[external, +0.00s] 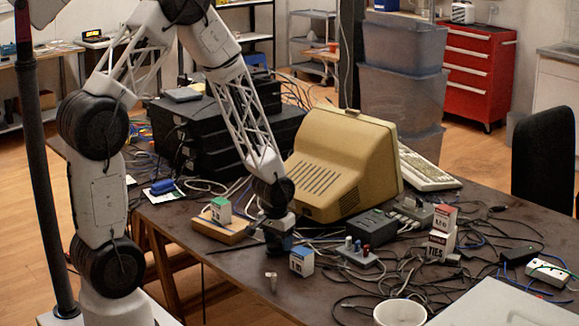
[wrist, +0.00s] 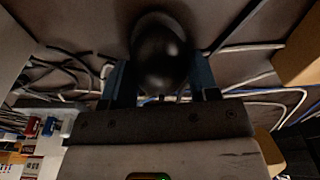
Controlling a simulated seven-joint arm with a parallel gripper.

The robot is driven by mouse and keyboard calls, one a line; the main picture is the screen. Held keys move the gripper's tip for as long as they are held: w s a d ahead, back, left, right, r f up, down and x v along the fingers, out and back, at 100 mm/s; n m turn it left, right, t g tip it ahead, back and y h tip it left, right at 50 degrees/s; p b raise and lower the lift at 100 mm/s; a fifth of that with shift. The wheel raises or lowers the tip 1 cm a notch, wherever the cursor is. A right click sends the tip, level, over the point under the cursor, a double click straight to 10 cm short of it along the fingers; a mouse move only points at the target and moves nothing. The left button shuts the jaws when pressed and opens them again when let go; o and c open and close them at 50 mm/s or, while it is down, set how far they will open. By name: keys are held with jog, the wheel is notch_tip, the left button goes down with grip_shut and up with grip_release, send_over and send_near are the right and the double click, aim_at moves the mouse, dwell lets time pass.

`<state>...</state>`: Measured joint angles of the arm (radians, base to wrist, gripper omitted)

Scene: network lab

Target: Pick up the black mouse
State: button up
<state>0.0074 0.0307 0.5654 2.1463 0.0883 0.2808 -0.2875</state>
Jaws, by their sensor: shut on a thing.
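The black mouse (wrist: 160,52) is a smooth, glossy, rounded shape in the top middle of the wrist view. My gripper (wrist: 160,76) has one blue finger on each side of it and is shut on it. In the external view my gripper (external: 278,246) points down at the table, in front of the beige monitor. I cannot make out the mouse there; the fingers hide it. Whether the mouse touches the table or is slightly above it, I cannot tell.
The dark table (external: 215,268) is cluttered with cables. A small white-blue box (external: 301,262) stands right of my gripper, and a wooden block (external: 222,226) with a green-white box on it is to the left. The beige monitor (external: 345,160) stands close behind. A white mug (external: 399,312) is at the front.

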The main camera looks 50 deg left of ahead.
aim_at(278, 238)
jog(key=shift+r, duration=0.65)
jog(key=shift+s+r, duration=0.15)
jog(key=shift+r, duration=0.45)
jog(key=shift+s+r, duration=0.15)
jog(key=shift+r, duration=0.4)
jog(key=s, duration=0.5)
jog(key=s+r, duration=0.1)
jog(key=s, duration=0.9)
jog(key=shift+s+r, duration=0.2)
